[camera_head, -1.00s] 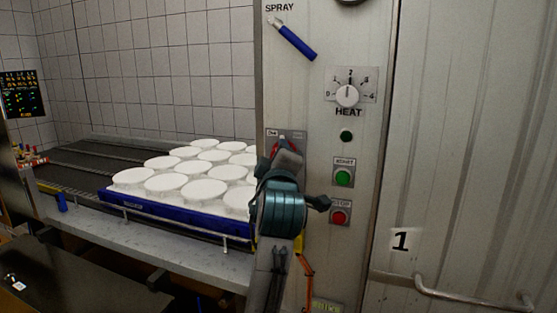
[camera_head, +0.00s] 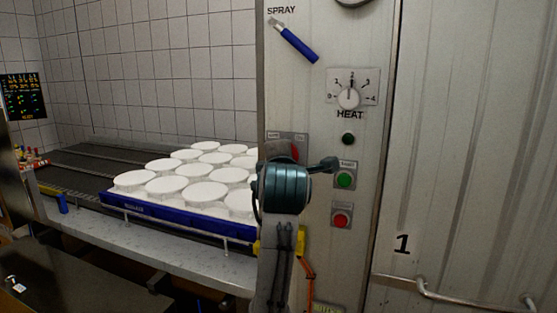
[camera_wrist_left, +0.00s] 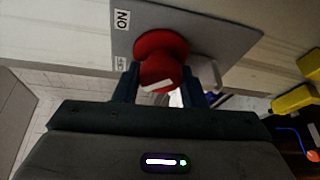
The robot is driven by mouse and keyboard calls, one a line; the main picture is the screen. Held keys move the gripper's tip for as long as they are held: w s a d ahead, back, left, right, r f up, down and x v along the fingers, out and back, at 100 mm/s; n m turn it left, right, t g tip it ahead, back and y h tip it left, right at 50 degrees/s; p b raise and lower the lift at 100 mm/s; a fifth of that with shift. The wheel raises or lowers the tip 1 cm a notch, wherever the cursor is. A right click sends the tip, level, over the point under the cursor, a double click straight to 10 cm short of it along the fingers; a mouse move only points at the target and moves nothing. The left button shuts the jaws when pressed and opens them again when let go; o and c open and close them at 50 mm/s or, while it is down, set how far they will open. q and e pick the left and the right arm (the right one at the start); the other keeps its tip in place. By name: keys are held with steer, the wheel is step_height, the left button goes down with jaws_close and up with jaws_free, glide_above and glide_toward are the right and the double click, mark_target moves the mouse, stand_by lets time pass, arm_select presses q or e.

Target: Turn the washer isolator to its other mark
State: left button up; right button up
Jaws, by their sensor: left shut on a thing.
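The washer isolator is a red round knob (camera_wrist_left: 160,60) with a white bar mark, on a grey plate (camera_wrist_left: 222,38) in the left wrist view. An ON label (camera_wrist_left: 122,19) is on the plate's left part; a second small label below it is too blurred to read. My left gripper (camera_wrist_left: 158,88) is shut on the knob, one finger on each side. In the head view the plate (camera_head: 300,139) shows above my left arm, with a bit of red knob (camera_head: 295,152); my wrist hides most of it. My right gripper is not in view.
Right of my wrist are a green start button (camera_head: 345,180) and a red stop button (camera_head: 341,220). The HEAT dial (camera_head: 348,98) and blue SPRAY lever (camera_head: 299,45) are above. A blue tray (camera_head: 180,222) of white moulds (camera_head: 166,187) stands left on the conveyor.

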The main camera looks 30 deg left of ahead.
arm_select(q)
steer(key=shift+r, duration=0.25)
steer(key=o, duration=0.9)
steer(key=shift+w, duration=0.1)
steer(key=shift+o, duration=0.4)
steer(key=shift+w+f, duration=0.15)
steer(key=shift+f, duration=0.1)
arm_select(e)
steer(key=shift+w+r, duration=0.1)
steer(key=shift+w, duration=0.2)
arm_select(q)
steer(key=shift+s+d, duration=0.2)
steer(key=shift+s, duration=0.15)
steer(key=b+v, duration=0.2)
steer(key=v, duration=0.8)
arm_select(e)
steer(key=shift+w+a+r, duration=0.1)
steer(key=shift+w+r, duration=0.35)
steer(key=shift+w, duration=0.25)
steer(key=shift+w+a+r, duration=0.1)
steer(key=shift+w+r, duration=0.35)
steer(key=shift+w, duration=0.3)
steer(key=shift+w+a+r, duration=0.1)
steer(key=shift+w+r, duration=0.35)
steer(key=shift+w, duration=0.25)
arm_select(q)
steer(key=shift+w, duration=0.1)
